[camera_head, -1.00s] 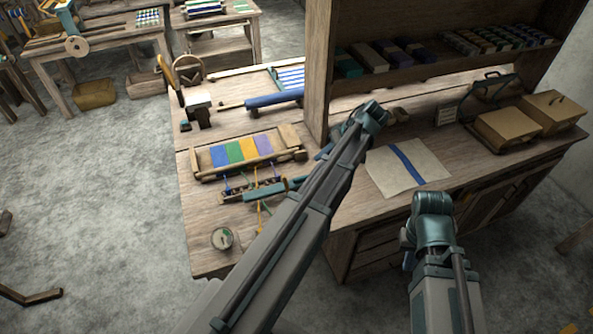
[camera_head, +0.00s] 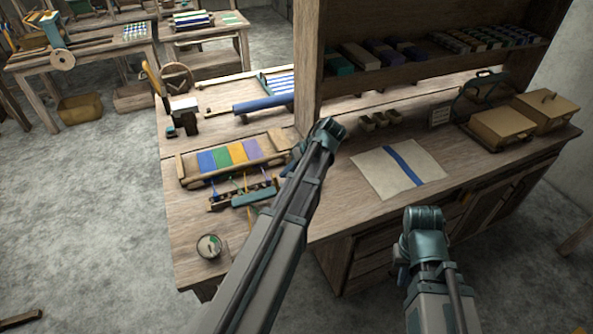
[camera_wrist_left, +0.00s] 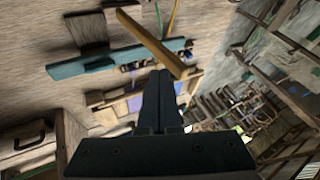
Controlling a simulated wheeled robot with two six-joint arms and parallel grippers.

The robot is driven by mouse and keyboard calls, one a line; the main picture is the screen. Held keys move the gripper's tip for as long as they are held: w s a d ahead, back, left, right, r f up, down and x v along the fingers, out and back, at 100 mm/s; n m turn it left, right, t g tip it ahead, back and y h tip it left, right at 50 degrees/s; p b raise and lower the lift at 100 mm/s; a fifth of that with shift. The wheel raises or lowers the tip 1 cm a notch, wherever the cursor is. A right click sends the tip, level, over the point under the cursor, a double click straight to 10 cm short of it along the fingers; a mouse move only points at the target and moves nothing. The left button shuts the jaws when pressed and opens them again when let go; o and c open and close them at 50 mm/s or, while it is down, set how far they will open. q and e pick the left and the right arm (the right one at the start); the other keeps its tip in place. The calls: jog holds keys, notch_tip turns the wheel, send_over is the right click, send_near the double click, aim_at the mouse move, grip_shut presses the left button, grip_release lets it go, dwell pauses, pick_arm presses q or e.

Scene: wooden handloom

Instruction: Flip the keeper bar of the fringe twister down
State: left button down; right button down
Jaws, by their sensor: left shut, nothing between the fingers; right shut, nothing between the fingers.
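The fringe twister (camera_head: 253,195) lies on the bench with its teal body in front of a striped weaving (camera_head: 228,157); coloured yarns run between them. In the left wrist view its teal body (camera_wrist_left: 85,66) has a row of small fittings. A pale wooden bar (camera_wrist_left: 150,42), apparently the keeper bar, slants across that row; I cannot tell how far it is tipped. My left gripper (camera_wrist_left: 162,74) is shut and empty, with its tips close to the bar's lower end; contact is unclear. In the head view my arm hides it. My right gripper (camera_head: 402,275) is mostly hidden behind its wrist.
A round tin (camera_head: 209,246) stands near the bench's front left edge. A cream cloth (camera_head: 398,168) with a blue stripe lies to the right of my left arm. A shelf unit (camera_head: 310,70) rises behind. A blue roller (camera_head: 265,104) lies beyond the weaving.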

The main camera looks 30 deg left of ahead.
pick_arm(q)
jog(key=shift+s+a+f, duration=0.1)
jog(key=shift+s+a, duration=0.15)
jog(key=shift+s, duration=0.1)
